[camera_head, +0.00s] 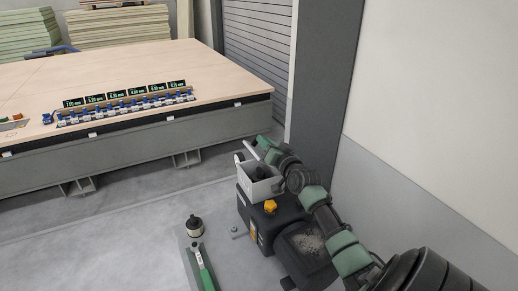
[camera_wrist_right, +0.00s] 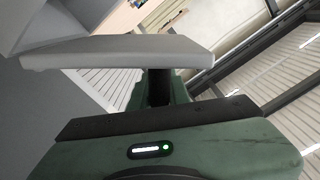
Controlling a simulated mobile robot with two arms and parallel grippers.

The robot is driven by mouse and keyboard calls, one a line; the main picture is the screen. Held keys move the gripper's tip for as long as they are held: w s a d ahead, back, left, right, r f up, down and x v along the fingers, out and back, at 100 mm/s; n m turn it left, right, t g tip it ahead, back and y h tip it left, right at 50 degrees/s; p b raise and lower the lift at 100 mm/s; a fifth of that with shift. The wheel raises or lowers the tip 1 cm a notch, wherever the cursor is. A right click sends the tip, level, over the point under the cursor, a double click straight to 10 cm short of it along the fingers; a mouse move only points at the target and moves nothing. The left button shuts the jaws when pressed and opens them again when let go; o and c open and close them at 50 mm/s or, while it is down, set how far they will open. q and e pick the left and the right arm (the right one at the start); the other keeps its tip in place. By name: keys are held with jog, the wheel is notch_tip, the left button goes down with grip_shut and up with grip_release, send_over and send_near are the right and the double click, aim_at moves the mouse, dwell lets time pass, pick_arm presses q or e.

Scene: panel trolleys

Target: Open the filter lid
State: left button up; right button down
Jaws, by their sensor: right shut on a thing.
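The light grey filter box (camera_head: 262,190) sits on top of the dark machine, and dark contents show in its open top. Its pale grey lid (camera_head: 250,148) stands raised and tilted at the back of the box. My right gripper (camera_head: 262,144) is shut on the lid; the fingertips are partly hidden. In the right wrist view the lid (camera_wrist_right: 120,50) is a wide grey plate in front of the gripper body. My left gripper is not in view.
A long wooden-topped bench (camera_head: 130,65) stands behind. A wall (camera_head: 430,120) is close on the right.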

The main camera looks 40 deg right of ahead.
jog(key=d+m, duration=0.1)
jog(key=d+m+b, duration=0.1)
jog(key=s+d+r+m, duration=0.1)
jog(key=shift+d+r+m+b, duration=0.1)
jog(key=shift+d+m+b, duration=0.2)
jog(key=shift+m, duration=0.1)
jog(key=shift+s+d+f+m+b, duration=0.1)
jog(key=shift+s+d+m+b, duration=0.15)
jog(key=shift+d+m+b, duration=0.4)
jog(key=shift+s+d+f+m+b, duration=0.1)
jog(key=shift+s+d+m+b, duration=0.2)
jog(key=shift+d+m, duration=0.65)
jog(key=shift+s+d+m+b, duration=0.25)
jog(key=shift+d+m+b, duration=0.25)
jog(key=shift+m, duration=0.5)
jog(key=shift+d, duration=0.1)
jog(key=c, duration=1.5)
grip_release()
jog(key=shift+f, duration=0.1)
jog(key=shift+o, duration=0.7)
jog(key=shift+s+d+f, duration=0.1)
